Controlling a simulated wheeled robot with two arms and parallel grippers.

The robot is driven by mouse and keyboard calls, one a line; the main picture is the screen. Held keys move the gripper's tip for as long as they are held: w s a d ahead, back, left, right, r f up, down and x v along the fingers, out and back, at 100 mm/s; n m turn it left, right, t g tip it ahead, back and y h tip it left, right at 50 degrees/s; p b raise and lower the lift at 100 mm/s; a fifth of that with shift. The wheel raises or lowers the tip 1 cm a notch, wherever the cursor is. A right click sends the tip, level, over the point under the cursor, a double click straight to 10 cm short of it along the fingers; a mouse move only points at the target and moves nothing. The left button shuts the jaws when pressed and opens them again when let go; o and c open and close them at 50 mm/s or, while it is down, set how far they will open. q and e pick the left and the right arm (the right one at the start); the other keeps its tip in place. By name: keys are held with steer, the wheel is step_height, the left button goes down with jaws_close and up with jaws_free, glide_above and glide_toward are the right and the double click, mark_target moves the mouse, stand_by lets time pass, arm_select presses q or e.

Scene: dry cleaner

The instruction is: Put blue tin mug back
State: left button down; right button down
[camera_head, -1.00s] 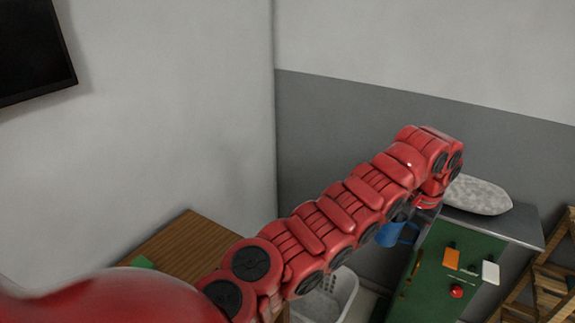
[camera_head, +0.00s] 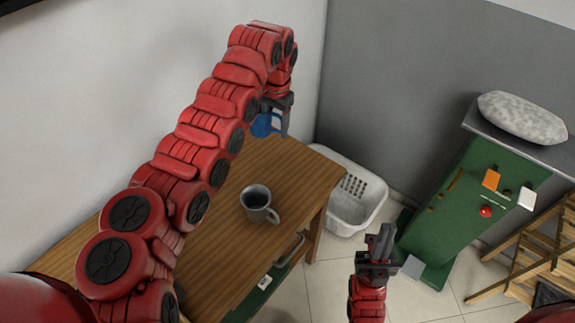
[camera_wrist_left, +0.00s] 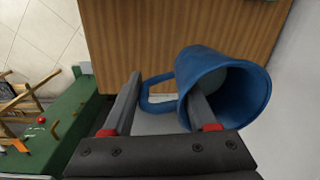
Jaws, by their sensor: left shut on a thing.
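The blue tin mug (camera_head: 262,125) is held up by my left gripper (camera_head: 276,103), over the far end of the wooden table (camera_head: 232,180) in the head view. In the left wrist view the mug (camera_wrist_left: 225,85) is tilted with its mouth toward the lower right. Its handle lies between the fingers of my left gripper (camera_wrist_left: 165,108), and one finger overlaps the mug's mouth. My right gripper (camera_head: 380,243) is empty, low in front of the green cabinet; its finger gap is unclear.
A grey mug (camera_head: 258,205) stands on the table, with bare wood around it. A white basket (camera_head: 352,200) is on the floor by the table's end. A wooden rack (camera_head: 520,270) stands at right.

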arm_select(q)
steer(key=s+d+f+m+p, duration=0.35)
steer(key=s+d+m, duration=0.35)
steer(key=d, duration=0.5)
steer(key=s+a+f+m+p, duration=0.2)
steer(key=s+f+m+p, duration=0.3)
steer(key=s, duration=0.8)
steer(key=shift+n, duration=0.4)
steer(key=w+b, duration=0.1)
steer(key=w, duration=0.2)
steer(key=w+a+f+b, duration=0.1)
steer(key=w, duration=0.2)
steer(key=w+a+f+b, duration=0.1)
steer(key=w, duration=0.2)
steer(key=shift+w+a+f, duration=0.1)
steer(key=shift+w+f, duration=0.1)
steer(key=shift+f, duration=0.05)
steer(key=w, duration=0.2)
steer(key=w+a, duration=0.1)
steer(key=w, duration=0.1)
steer(key=shift+r, duration=0.1)
steer(key=shift+w+p, duration=0.35)
steer(key=shift+w, duration=0.15)
steer(key=shift+w+a+f+h, duration=0.1)
steer(key=shift+w+f+h, duration=0.1)
steer(key=shift+h, duration=0.1)
step_height(320, 180, down, 2)
steer(key=shift+f+p, duration=0.1)
steer(key=shift+p, duration=0.9)
steer(key=shift+f, duration=0.6)
